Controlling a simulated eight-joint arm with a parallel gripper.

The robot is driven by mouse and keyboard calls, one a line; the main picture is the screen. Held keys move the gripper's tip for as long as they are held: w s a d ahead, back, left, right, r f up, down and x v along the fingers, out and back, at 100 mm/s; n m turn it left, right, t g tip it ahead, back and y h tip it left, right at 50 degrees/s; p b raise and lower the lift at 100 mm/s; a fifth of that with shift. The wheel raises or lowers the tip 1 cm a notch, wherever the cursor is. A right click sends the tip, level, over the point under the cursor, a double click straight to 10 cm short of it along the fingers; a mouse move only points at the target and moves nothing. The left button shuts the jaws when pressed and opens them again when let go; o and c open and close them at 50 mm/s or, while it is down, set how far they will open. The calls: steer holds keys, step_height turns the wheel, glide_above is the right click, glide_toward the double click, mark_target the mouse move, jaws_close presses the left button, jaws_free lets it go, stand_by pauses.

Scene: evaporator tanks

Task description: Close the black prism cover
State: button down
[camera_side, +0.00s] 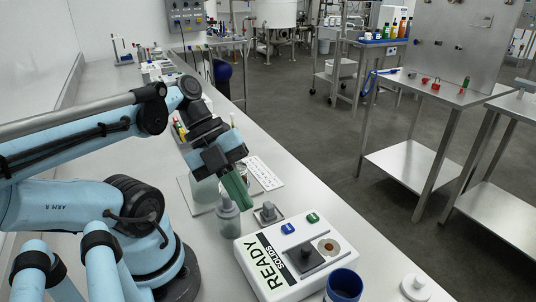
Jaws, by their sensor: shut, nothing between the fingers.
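A white instrument (290,262) with a READY SOLIDS label sits on the bench in the lower middle of the side view. On its top a black prism cover (308,259) lies beside a round prism well (328,247), which is exposed with a brownish centre. The cover seems to be open, though its hinge is hard to make out. My gripper (237,190) has green fingers that point downward. It is shut and empty, left of and behind the instrument, apart from the cover, over or close to a grey bottle (228,218).
A small grey block (267,212) stands behind the instrument. A dark blue cup (343,287) stands at its front right, and a white round knobbed piece (414,287) farther right. A white dotted card (265,172) lies behind the gripper. Bare bench shows right of the instrument.

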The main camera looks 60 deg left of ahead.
mark_target(313, 242)
steer(key=x, duration=0.9)
steer(key=shift+w+d, duration=0.3)
steer(key=shift+w, duration=0.3)
steer(key=shift+w+d, duration=0.25)
steer(key=shift+w, duration=0.35)
steer(key=shift+w+d, duration=0.3)
steer(key=shift+w, duration=0.3)
steer(key=shift+w, duration=3.3)
steer(key=shift+s, duration=0.1)
